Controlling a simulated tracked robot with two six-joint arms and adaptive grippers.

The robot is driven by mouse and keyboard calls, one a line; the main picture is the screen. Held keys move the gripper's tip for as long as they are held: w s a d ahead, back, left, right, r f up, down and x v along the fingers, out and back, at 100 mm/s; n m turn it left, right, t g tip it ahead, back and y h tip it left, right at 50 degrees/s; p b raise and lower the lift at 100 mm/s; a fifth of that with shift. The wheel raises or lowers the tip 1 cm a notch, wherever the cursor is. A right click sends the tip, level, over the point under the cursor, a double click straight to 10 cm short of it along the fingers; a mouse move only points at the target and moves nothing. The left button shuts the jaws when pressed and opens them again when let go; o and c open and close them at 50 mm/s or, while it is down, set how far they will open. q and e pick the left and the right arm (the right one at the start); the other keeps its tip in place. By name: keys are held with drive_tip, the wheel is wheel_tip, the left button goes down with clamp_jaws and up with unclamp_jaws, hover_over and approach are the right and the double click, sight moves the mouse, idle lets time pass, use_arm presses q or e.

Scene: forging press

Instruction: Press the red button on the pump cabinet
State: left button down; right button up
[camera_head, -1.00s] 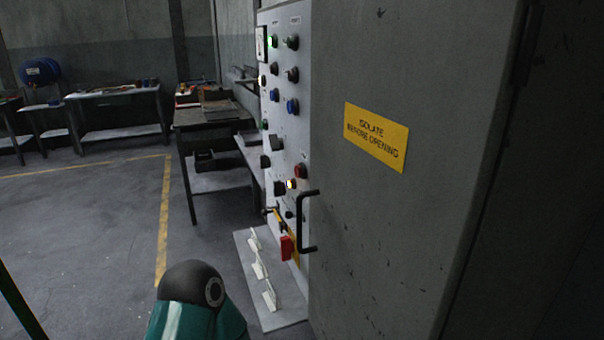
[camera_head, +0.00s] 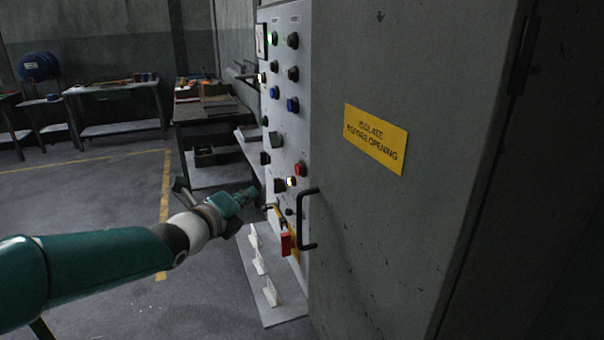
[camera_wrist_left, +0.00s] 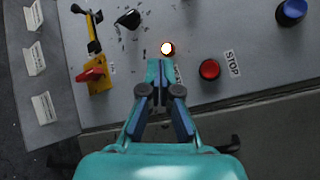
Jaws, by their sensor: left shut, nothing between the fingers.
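The red button (camera_head: 299,168) is on the pale control panel (camera_head: 283,110) of the cabinet. In the left wrist view the red button (camera_wrist_left: 209,69) stands beside a STOP label, and nothing covers it. My left gripper (camera_head: 252,190) is shut and empty, pointing at the panel from the left. In the left wrist view its closed tips (camera_wrist_left: 160,66) lie left of the red button and just below a lit white button (camera_wrist_left: 167,47). I cannot tell whether the tips touch the panel. My right gripper is not in view.
A red switch handle (camera_wrist_left: 91,74) on a yellow plate and a black knob (camera_wrist_left: 128,18) are nearby. A blue button (camera_wrist_left: 291,11) is at the far right. A black door handle (camera_head: 305,220) sticks out right of the panel. A plate with white tags (camera_head: 270,293) lies below.

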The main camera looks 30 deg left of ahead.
sight(299, 169)
use_arm(q)
drive_tip(key=shift+m+t, duration=0.4)
drive_tip(key=shift+m, duration=0.4)
drive_tip(key=r, duration=0.2)
drive_tip(key=s+a+r, duration=0.1)
drive_tip(key=r, duration=0.1)
drive_tip(key=shift+s+a, duration=0.1)
drive_tip(key=w+d+p, duration=0.3)
drive_tip(key=w+d, duration=0.2)
drive_tip(key=w, duration=0.1)
drive_tip(key=shift+w+d, duration=0.35)
drive_tip(key=shift+w, duration=0.05)
idle(0.7)
drive_tip(key=shift+w+d, duration=0.3)
